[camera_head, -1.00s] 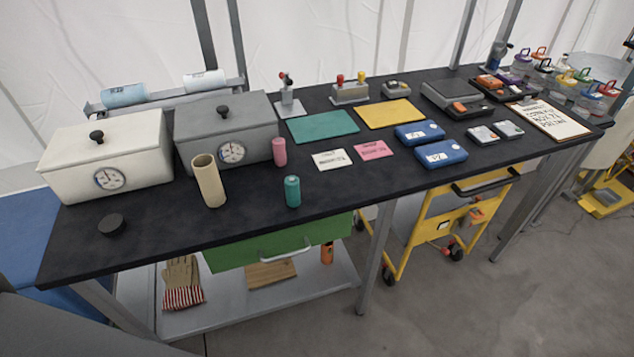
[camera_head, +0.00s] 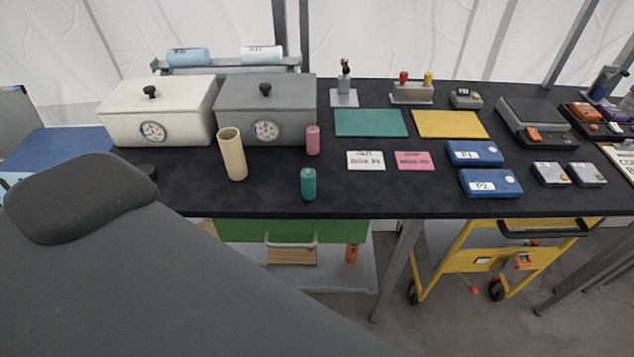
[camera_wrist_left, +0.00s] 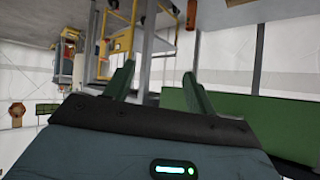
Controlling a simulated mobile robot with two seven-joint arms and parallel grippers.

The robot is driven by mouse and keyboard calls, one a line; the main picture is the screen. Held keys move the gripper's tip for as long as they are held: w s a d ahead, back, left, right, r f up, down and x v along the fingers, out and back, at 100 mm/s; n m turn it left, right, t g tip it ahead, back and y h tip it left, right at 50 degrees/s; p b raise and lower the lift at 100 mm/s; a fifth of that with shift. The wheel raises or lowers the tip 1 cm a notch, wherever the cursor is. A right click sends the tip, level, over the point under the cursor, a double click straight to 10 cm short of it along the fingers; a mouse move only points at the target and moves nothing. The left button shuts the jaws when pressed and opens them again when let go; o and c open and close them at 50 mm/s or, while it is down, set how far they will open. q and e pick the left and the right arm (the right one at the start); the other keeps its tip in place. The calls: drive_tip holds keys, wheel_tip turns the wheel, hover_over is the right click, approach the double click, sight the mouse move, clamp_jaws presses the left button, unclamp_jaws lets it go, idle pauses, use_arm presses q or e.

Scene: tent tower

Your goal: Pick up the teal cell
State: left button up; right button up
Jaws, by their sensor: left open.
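The teal cell (camera_head: 308,184) is a small upright cylinder near the front edge of the black table in the head view. A pink cell (camera_head: 313,140) stands behind it, and a beige open tube (camera_head: 232,154) stands to its left. In the left wrist view my left gripper (camera_wrist_left: 160,85) has its two green fingers apart with nothing between them. That view does not show the teal cell. In the head view a large dark part of my arm covers the lower left, and the gripper itself does not show. My right gripper is in neither view.
A white box (camera_head: 160,110) and a grey box (camera_head: 268,108) with gauges stand behind the cells. Teal (camera_head: 371,123) and yellow (camera_head: 450,124) mats, cards and blue cases (camera_head: 490,184) lie to the right. A green drawer (camera_head: 245,230) hangs below the table's front edge.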

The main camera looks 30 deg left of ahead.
use_arm(q)
drive_tip(key=w+d+r+m+t+h, duration=0.3)
drive_tip(key=w+d+r+m+h, duration=0.1)
drive_tip(key=w+r+m, duration=0.4)
drive_tip(key=w+d+r+m+t+h, duration=0.2)
drive_tip(key=w+d+r+m+h, duration=0.2)
drive_tip(key=w+r+m, duration=0.4)
drive_tip(key=d+r+m+g+h, duration=0.4)
drive_tip(key=d+r+m+h, duration=0.1)
drive_tip(key=r+m+h, duration=0.3)
drive_tip(key=m+g+y, duration=1.2)
drive_tip(key=m+y, duration=0.6)
drive_tip(key=m, duration=1)
approach(309, 172)
drive_tip(key=f, duration=0.2)
drive_tip(key=s+f, duration=0.1)
drive_tip(key=f, duration=0.2)
drive_tip(key=shift+d, duration=0.2)
drive_tip(key=shift+f, duration=1.35)
drive_tip(key=shift+w+f, duration=0.1)
drive_tip(key=shift+f, duration=1)
drive_tip(key=shift+w+f, duration=0.15)
drive_tip(key=shift+f, duration=1.4)
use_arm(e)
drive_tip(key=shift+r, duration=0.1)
